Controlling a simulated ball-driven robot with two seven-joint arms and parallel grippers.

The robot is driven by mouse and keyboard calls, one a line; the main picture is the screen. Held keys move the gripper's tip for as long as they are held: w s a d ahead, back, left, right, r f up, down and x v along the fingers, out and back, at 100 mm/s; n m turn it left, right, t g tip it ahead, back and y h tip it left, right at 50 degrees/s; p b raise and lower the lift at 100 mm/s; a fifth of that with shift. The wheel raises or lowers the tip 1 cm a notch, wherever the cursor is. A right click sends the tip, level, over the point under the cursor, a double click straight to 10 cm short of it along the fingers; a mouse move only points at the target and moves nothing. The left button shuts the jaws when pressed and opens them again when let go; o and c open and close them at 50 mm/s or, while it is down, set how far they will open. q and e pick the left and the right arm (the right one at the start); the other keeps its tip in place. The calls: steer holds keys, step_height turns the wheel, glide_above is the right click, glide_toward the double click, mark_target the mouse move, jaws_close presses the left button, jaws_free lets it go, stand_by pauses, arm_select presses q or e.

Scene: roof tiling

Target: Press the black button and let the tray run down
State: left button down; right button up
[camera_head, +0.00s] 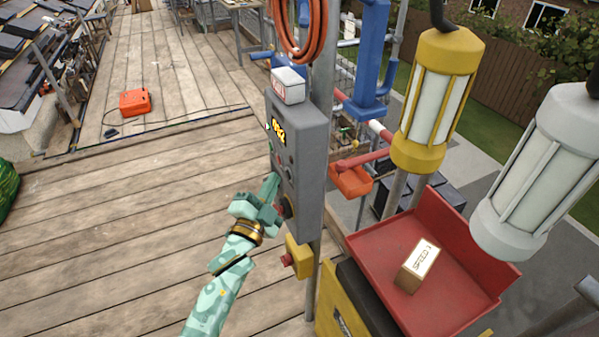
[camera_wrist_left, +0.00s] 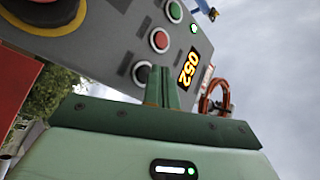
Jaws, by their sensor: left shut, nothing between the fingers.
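My left gripper (camera_head: 272,188) is shut and empty, with its fingertips close to the face of the grey control box (camera_head: 309,165). In the left wrist view the shut fingers (camera_wrist_left: 163,84) stand just beside the black button (camera_wrist_left: 141,73), the lowest in a row with a red button (camera_wrist_left: 159,40) and a green button (camera_wrist_left: 175,11). I cannot tell whether the fingers touch the panel. The display (camera_wrist_left: 188,67) reads 052. The red tray (camera_head: 465,290) is at the lower right, with a small labelled box (camera_head: 418,266) on it. My right gripper is out of view.
A yellow box with a red button (camera_head: 298,257) hangs below the control box. An orange hose (camera_head: 299,30) hangs above the control box. The plank deck on the left is mostly clear.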

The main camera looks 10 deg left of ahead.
arm_select(q)
steer(key=shift+d, duration=0.1)
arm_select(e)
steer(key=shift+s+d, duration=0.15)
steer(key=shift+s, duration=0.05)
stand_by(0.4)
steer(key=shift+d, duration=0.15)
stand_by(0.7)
arm_select(q)
steer(key=shift+w, duration=0.1)
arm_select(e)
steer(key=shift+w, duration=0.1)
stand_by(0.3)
arm_select(q)
steer(key=shift+w+d, duration=0.2)
steer(key=shift+d, duration=0.1)
